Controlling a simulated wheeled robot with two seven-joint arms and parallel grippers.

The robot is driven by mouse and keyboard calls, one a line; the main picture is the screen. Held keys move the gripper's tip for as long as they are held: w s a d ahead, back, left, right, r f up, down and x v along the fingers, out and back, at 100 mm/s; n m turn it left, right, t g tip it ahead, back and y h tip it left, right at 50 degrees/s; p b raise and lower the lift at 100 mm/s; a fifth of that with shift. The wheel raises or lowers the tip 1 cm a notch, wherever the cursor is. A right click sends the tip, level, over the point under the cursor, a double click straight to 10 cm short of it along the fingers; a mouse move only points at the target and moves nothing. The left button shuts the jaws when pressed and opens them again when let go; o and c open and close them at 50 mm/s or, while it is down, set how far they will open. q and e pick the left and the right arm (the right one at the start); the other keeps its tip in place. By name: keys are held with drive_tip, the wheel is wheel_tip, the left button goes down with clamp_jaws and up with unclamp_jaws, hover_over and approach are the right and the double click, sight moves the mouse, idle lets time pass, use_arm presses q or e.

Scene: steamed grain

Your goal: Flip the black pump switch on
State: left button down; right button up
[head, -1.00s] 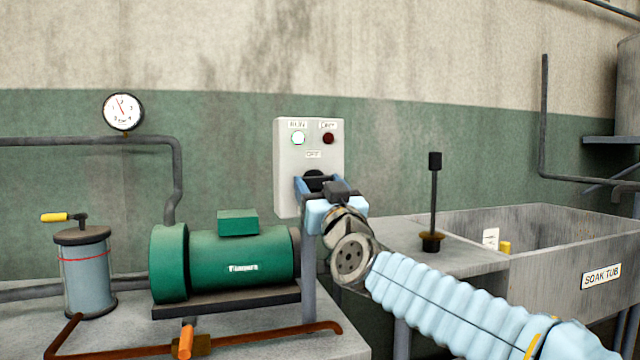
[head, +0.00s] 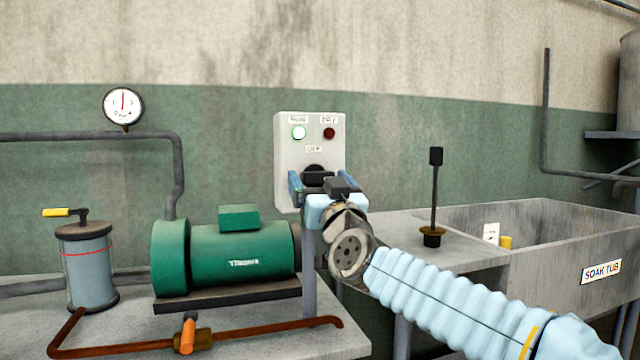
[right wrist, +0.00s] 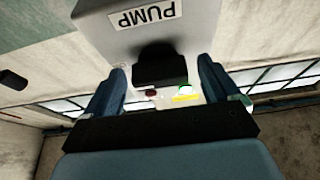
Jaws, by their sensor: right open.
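The pale pump control box (head: 285,165) is on the wall side behind the green motor. Its black pump switch (head: 314,169) is low on its front, partly hidden by my right gripper in the head view. The wrist view shows the black switch (right wrist: 160,66) between the two blue fingers, below the PUMP label (right wrist: 141,16) in upside-down view. My right gripper (head: 320,180) is open, one finger on each side of the switch. I cannot tell whether it touches. The green lamp (head: 299,132) looks bright; the red lamp (head: 329,133) looks dark. My left gripper is not in view.
A green motor (head: 240,255) and a grey cylinder (head: 88,270) stand on the bench at left. A soak tub (head: 560,260) and a black upright lever (head: 435,195) are at right. A round gauge (head: 123,106) is on the wall pipe.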

drive_tip(key=shift+s, duration=0.1)
drive_tip(key=shift+s+d+f, duration=0.15)
drive_tip(key=shift+s, duration=0.1)
drive_tip(key=b+v, duration=0.2)
drive_tip(key=v, duration=1.1)
